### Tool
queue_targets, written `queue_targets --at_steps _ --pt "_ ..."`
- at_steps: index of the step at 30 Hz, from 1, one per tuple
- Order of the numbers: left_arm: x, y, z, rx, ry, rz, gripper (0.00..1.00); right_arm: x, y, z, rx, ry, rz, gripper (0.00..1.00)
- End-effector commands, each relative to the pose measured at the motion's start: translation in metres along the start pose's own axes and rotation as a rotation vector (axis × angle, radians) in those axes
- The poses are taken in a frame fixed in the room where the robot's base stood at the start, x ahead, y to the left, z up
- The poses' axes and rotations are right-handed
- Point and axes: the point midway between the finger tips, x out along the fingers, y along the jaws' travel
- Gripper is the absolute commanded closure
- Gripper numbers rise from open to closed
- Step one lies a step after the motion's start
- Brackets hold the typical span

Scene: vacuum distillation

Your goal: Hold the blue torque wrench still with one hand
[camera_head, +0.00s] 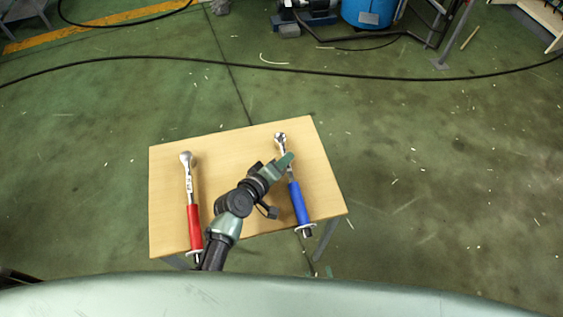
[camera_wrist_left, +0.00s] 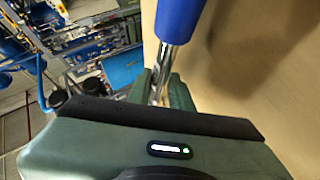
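The blue torque wrench (camera_head: 298,203) lies on the right part of the small wooden table (camera_head: 240,150). Its blue grip points to the near edge and its silver ratchet head to the far side. My left gripper (camera_head: 285,162) is at the wrench's silver shaft, between head and grip. In the left wrist view, the blue grip (camera_wrist_left: 178,20) is at the top, and the shaft runs down between the green fingers (camera_wrist_left: 161,88). The fingers look closed on the shaft, though the hand hides part of the contact. I do not see my right gripper clearly.
A red torque wrench (camera_head: 194,215) lies on the left side of the table, its grip at the near edge. A black cable (camera_head: 350,75) crosses the green floor behind the table. A blue barrel (camera_head: 368,12) stands at the back. Floor around the table is mostly clear.

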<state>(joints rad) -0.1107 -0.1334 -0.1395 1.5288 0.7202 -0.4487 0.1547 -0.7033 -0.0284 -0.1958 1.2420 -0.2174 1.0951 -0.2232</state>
Motion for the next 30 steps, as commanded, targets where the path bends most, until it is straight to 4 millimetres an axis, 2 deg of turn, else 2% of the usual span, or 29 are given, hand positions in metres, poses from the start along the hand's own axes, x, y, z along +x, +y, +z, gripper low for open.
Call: queue_targets --at_steps 2,4,5,30 --pt "-0.0002 0.0 0.0 0.0 0.0 0.0 0.79 0.0 0.0 0.0 0.0 0.0 0.0 0.64" --pt "-0.0002 -0.0001 -0.0001 0.0 0.0 0.0 0.96 0.0 0.0 0.0 0.0 0.0 0.0 0.64" --pt "-0.0003 -0.0001 -0.0001 0.0 0.0 0.0 1.0 0.0 0.0 0.0 0.0 0.0 0.0 0.64" --pt "-0.0007 -0.0011 -0.0001 0.0 0.0 -0.002 1.0 0.0 0.0 0.0 0.0 0.0 0.0 0.64"
